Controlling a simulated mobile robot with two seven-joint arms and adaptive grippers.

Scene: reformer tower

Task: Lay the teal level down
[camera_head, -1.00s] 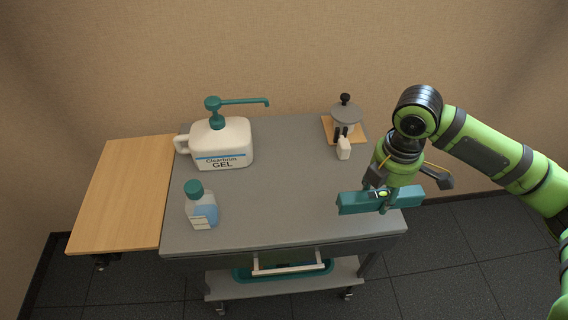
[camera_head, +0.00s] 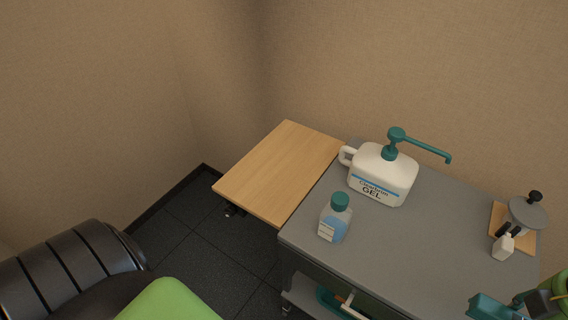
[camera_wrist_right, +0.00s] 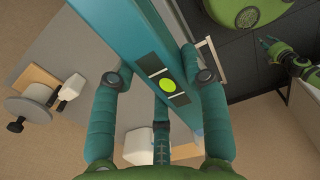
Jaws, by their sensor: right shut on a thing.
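The teal level (camera_wrist_right: 143,35) is a long bar with a yellow-green vial window. It runs across the right wrist view, and one end (camera_head: 487,308) shows at the bottom right of the head view. My right gripper (camera_wrist_right: 157,68) is shut on the level, one finger on each side. The level is near the front right of the grey cart top (camera_head: 430,238); its height above the top is hard to judge. My left gripper (camera_wrist_right: 270,46) appears small at the right of the wrist view, away from the level; its jaws are unclear.
A white gel jug (camera_head: 382,178) with a teal pump and a blue bottle (camera_head: 335,222) stand on the cart. A grey-lidded pot (camera_head: 527,214) and small white bottle (camera_head: 502,247) are at right. A bare wooden side leaf (camera_head: 278,172) is at left. The cart's middle is clear.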

